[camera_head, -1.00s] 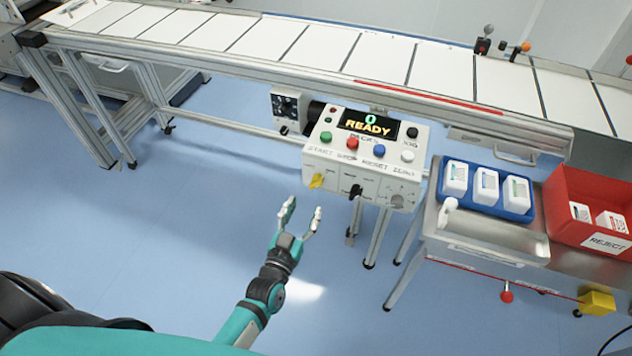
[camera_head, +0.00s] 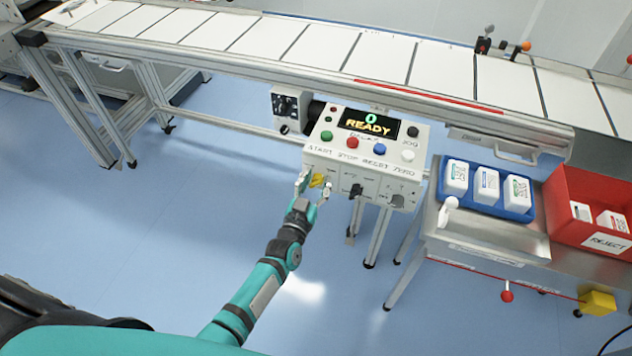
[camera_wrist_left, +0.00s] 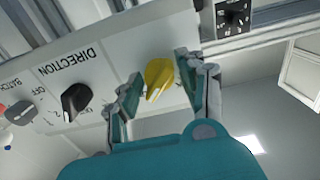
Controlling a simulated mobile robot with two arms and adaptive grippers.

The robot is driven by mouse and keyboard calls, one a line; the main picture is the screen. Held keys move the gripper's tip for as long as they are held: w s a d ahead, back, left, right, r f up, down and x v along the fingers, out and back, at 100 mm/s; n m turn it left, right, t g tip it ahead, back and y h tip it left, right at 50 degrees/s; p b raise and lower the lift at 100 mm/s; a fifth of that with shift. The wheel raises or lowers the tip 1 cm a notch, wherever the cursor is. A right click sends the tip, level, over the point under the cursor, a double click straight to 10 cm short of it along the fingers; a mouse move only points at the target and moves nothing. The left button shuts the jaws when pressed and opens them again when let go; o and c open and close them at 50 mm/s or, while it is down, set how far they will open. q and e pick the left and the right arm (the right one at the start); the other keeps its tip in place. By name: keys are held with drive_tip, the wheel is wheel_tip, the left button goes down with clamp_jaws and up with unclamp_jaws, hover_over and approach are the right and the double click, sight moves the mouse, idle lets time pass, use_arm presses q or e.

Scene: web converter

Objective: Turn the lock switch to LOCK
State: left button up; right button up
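The control box (camera_head: 345,165) carries a row of switches on its lower front face. A yellow switch knob (camera_head: 317,181) is at the left, a black knob (camera_head: 356,190) in the middle and a grey knob (camera_head: 397,201) at the right. I cannot read a LOCK label. My left gripper (camera_head: 313,187) is open with one finger on each side of the yellow knob. In the left wrist view, the yellow knob (camera_wrist_left: 158,78) sits tilted between the fingers (camera_wrist_left: 160,95), with gaps showing beside it. My right gripper is not in view.
The black knob (camera_wrist_left: 75,101) beside the left finger has the label DIRECTION. Coloured buttons and a READY display (camera_head: 368,124) are above. A conveyor (camera_head: 330,50) runs behind. A side table (camera_head: 490,235) holds a blue tray (camera_head: 447,187) of bottles and a red REJECT bin (camera_head: 590,185).

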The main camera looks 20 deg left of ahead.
use_arm(q)
clamp_jaws()
drive_tip(key=n, duration=0.4)
drive_tip(key=shift+n+b, duration=0.3)
drive_tip(key=n+b, duration=0.1)
drive_tip(key=n, duration=0.3)
drive_tip(key=shift+a+f, duration=0.1)
drive_tip(key=shift+f, duration=0.05)
drive_tip(key=n+b, duration=0.1)
drive_tip(key=n, duration=0.4)
drive_tip(key=shift+f+n, duration=0.1)
drive_tip(key=shift+n, duration=0.3)
drive_tip(key=shift+n+b, duration=0.8)
drive_tip(key=shift+n, duration=1)
drive_tip(key=shift+a, duration=0.1)
